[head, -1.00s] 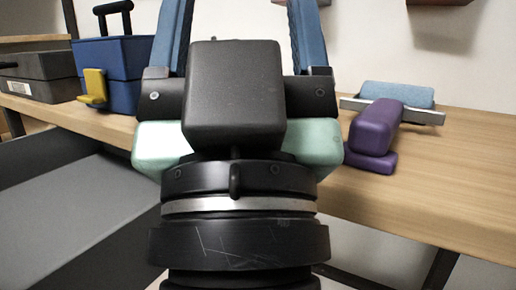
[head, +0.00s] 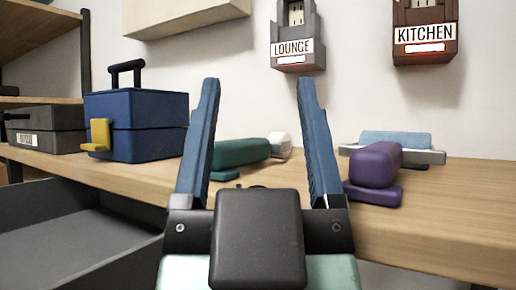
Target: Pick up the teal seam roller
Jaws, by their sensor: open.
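The teal seam roller (head: 240,153) lies on the wooden bench, with a whitish roller end (head: 280,145) at its right. Its left part is partly hidden behind the left finger of my gripper. My gripper (head: 256,88) is open, with two long blue fingers pointing up and away. Nothing is between the fingertips. The roller shows beyond and between the fingers, lower than their tips, and it looks apart from them.
A purple-handled tool (head: 375,165) and a light-blue tool with a grey bar (head: 395,141) lie to the right. A blue toolbox (head: 136,122) and a grey box (head: 48,129) stand left. Wall holders labelled LOUNGE (head: 297,40) and KITCHEN (head: 425,35) hang above. The bench (head: 440,220) has bare room at front right.

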